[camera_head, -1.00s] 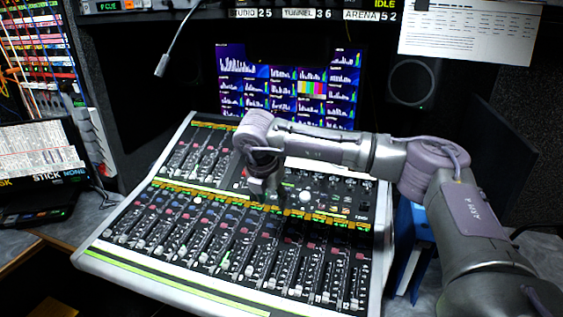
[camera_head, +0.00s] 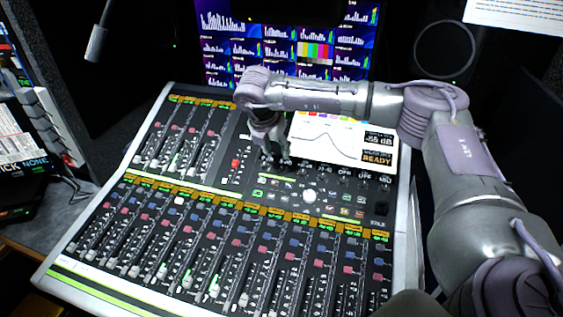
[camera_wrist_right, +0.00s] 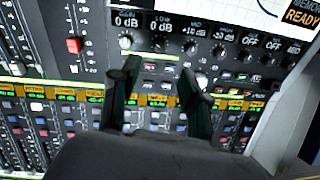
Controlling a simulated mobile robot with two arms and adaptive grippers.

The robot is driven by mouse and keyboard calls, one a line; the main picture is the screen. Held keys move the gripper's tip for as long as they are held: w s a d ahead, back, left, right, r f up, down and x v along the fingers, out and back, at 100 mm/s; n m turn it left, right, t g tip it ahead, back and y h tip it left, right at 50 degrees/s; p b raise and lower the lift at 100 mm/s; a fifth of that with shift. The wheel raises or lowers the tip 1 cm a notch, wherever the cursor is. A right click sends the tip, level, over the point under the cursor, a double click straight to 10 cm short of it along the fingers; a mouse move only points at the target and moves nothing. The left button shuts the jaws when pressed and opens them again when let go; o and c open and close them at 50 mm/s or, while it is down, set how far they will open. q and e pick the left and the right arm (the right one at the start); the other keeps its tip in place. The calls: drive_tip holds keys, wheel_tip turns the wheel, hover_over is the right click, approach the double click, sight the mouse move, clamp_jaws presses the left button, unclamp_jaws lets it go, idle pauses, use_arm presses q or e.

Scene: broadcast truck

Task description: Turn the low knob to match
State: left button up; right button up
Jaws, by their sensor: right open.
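The low knob (camera_wrist_right: 158,44) is a small dark knob under the "LOW" "0 dB" label in the right wrist view, second from the left among the knobs I see in its row. My right gripper (camera_wrist_right: 158,82) is open, its two dark fingers apart and empty. In that picture the knob shows beyond the gap between the fingertips; I see no contact. In the head view the right gripper (camera_head: 276,160) points down over the left end of the knob row and hides the knobs there. The console screen (camera_head: 343,142) shows a curve and "READY". My left gripper is out of view.
The mixing console (camera_head: 72,262) has several faders and buttons close around the gripper. A gooseneck microphone (camera_head: 97,42) hangs at the upper left.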

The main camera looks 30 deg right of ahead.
sight(283, 168)
drive_tip(key=p+x, duration=0.1)
drive_tip(key=x, duration=0.8)
drive_tip(key=shift+w+d+f+p, duration=0.1)
drive_tip(key=shift+w+f+p, duration=0.05)
drive_tip(key=shift+f+p, duration=0.2)
drive_tip(key=shift+d+f, duration=0.1)
drive_tip(key=shift+f, duration=0.1)
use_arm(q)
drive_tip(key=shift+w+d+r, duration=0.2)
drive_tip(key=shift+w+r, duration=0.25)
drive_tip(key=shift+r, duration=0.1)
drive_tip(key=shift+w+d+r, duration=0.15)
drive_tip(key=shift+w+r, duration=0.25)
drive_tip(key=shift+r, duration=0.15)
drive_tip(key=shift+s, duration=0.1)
use_arm(e)
drive_tip(key=shift+c, duration=0.2)
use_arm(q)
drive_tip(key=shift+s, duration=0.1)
use_arm(e)
clamp_jaws()
